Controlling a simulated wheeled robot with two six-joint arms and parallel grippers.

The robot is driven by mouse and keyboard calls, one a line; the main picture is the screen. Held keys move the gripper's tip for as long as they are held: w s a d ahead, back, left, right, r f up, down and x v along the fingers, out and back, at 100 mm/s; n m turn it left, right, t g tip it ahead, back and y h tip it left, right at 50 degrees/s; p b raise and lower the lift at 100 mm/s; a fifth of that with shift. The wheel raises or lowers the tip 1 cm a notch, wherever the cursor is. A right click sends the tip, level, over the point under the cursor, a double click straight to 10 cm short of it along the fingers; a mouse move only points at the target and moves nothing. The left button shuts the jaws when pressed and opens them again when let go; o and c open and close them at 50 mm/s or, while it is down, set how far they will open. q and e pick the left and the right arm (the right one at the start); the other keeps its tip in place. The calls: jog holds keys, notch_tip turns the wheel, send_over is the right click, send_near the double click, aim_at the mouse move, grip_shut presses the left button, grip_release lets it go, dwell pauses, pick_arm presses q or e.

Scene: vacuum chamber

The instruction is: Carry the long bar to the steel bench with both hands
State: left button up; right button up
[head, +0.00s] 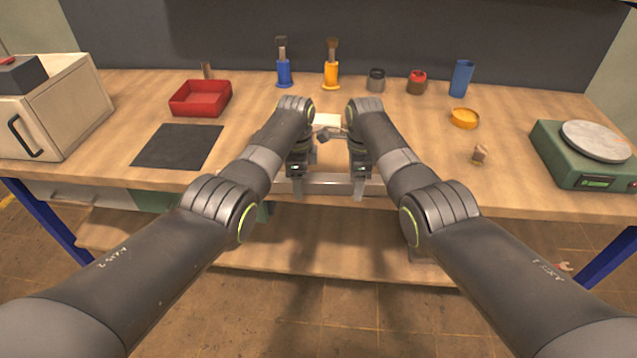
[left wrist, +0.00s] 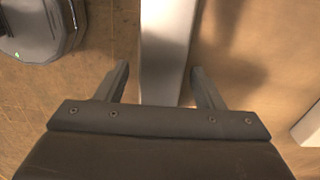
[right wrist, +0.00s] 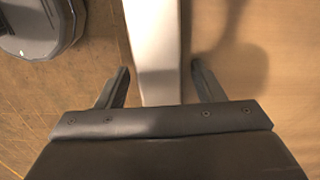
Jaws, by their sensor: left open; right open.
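The long bar (head: 330,183) is a pale grey metal bar lying along the front edge of the wooden table. My left gripper (head: 297,183) and my right gripper (head: 359,182) are over it, a short way apart. In the left wrist view the bar (left wrist: 168,45) runs between the open fingers of my left gripper (left wrist: 160,70), with a gap on each side. In the right wrist view the bar (right wrist: 153,45) likewise lies between the open fingers of my right gripper (right wrist: 160,70). My arms and grippers hide parts of the bar. I do not see a steel bench.
The wooden table (head: 245,141) holds a red tray (head: 201,98), a black mat (head: 179,146), several bottles and cups at the back, a yellow dish (head: 464,118), a green hotplate (head: 578,168) at right and a cream oven (head: 62,112) at left.

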pick_arm(q)
grip_shut()
pick_arm(e)
grip_shut()
pick_arm(q)
jog(key=shift+r, duration=0.15)
pick_arm(e)
jog(key=shift+r, duration=0.2)
